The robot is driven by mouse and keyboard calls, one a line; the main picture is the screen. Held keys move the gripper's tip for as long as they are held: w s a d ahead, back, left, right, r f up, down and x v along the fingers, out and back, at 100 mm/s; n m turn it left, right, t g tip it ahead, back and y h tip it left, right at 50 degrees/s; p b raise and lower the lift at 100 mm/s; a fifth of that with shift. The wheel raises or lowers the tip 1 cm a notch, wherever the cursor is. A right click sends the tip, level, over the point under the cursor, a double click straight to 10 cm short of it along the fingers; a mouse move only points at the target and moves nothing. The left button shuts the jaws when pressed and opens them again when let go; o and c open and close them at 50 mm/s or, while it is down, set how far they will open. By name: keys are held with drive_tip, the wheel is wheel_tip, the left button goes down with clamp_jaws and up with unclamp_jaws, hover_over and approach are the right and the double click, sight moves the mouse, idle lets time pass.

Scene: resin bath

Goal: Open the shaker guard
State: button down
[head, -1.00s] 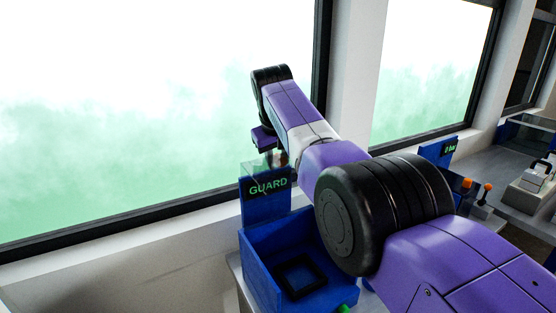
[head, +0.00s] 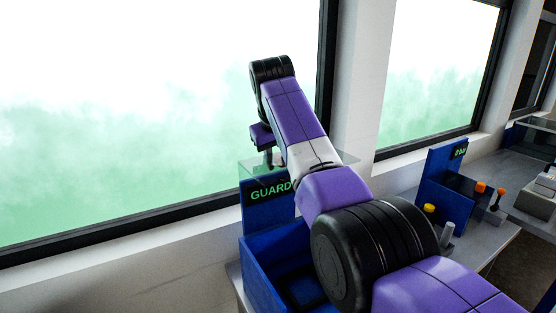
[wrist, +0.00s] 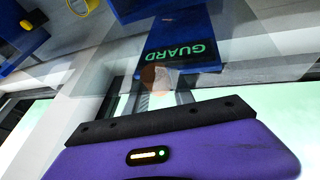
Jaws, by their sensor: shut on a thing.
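The shaker guard is a clear panel (head: 254,168) above the blue shaker box (head: 262,262), whose upright back plate carries a green "GUARD" sign (head: 268,192). In the head view the panel is raised, close to level with the top of the sign. My gripper (head: 270,160) is at the panel's edge, shut on a small orange-brown handle. In the wrist view the handle (wrist: 153,78) shows between the fingers, the clear panel (wrist: 240,60) spreads across the picture, and the sign (wrist: 180,53) is upside down. My arm hides the box's right part.
Large windows (head: 150,110) stand close behind the box. To the right is another blue station (head: 440,175) with a yellow knob (head: 429,208), orange knobs (head: 481,187) and a grey post (head: 447,232). The wall (head: 110,270) left of the box is bare.

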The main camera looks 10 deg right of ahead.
drive_tip(key=shift+s+a+f, duration=0.1)
drive_tip(key=shift+f, duration=0.35)
drive_tip(key=c, duration=1.1)
unclamp_jaws()
drive_tip(key=shift+r, duration=0.3)
drive_tip(key=shift+r, duration=0.25)
drive_tip(key=b+v, duration=0.2)
drive_tip(key=v, duration=0.5)
drive_tip(key=shift+s+a, duration=0.1)
